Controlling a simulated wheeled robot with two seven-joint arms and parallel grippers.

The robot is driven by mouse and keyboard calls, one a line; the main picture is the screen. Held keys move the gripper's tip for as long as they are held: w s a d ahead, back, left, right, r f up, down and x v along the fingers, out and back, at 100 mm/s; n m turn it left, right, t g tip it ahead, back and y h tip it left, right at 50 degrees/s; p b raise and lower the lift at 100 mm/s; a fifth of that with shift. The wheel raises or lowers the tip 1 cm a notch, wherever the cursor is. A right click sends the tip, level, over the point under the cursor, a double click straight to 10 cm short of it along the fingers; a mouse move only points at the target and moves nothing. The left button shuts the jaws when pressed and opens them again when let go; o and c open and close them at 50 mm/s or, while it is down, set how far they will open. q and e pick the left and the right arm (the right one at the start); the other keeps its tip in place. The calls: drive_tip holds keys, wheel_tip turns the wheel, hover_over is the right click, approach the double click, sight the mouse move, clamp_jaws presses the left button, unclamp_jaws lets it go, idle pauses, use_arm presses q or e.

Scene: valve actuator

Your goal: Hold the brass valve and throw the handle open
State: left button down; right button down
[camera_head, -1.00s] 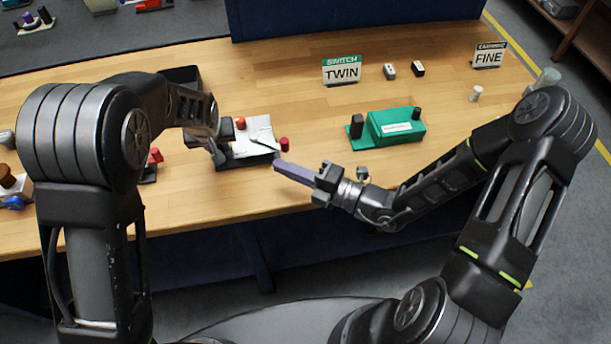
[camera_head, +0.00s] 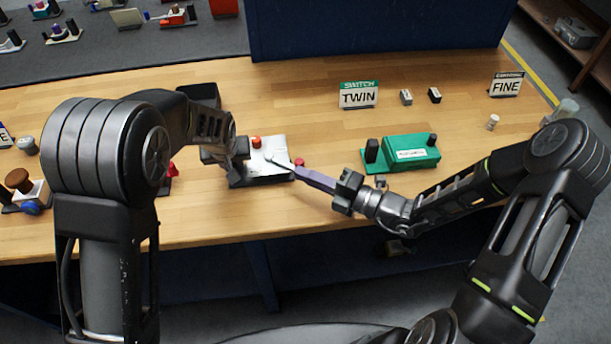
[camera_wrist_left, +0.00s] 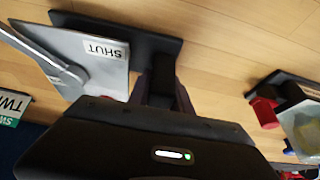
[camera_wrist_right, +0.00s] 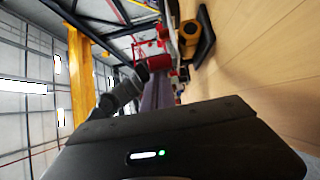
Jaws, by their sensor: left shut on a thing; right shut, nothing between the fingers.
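The valve unit has a dark base (camera_head: 262,182), a white plate (camera_head: 266,152), an orange-red knob (camera_head: 256,141) and a grey lever (camera_head: 280,162). A red knob (camera_head: 299,162) stands by the lever's far end. No brass colour is clear. The left wrist view shows the plate marked SHUT (camera_wrist_left: 103,49) and the lever (camera_wrist_left: 62,67). My left gripper (camera_head: 238,152) is shut on the unit's dark block (camera_wrist_left: 162,82), at the base's left end. My right gripper (camera_head: 296,170) is shut and empty, its purple fingertips close to the lever's end; I cannot tell if they touch.
A green unit (camera_head: 410,153) stands to the right, behind my right forearm. TWIN (camera_head: 358,95) and FINE (camera_head: 506,85) signs stand farther back. Other small devices, including a brown-knobbed one (camera_head: 18,180), are at the left. The wooden table (camera_head: 310,120) is bare behind the valve.

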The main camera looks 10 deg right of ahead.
use_arm(q)
drive_tip(key=shift+s+f, duration=0.2)
drive_tip(key=shift+f, duration=0.1)
use_arm(e)
drive_tip(key=shift+w+d+g, duration=0.3)
drive_tip(key=shift+w+d+n+g+y, duration=0.3)
drive_tip(key=shift+n, duration=0.1)
drive_tip(key=shift+w+d, duration=0.4)
drive_tip(key=shift+w, duration=0.05)
drive_tip(key=shift+w+d+f, duration=0.1)
drive_tip(key=shift+w+d, duration=0.2)
drive_tip(key=shift+w, duration=0.25)
drive_tip(key=shift+w+d, duration=0.3)
drive_tip(key=shift+w, duration=0.2)
drive_tip(key=shift+w+d, duration=0.2)
drive_tip(key=shift+w, duration=0.35)
drive_tip(key=shift+w+d, duration=0.15)
drive_tip(key=shift+w, duration=0.4)
drive_tip(key=shift+s, duration=0.1)
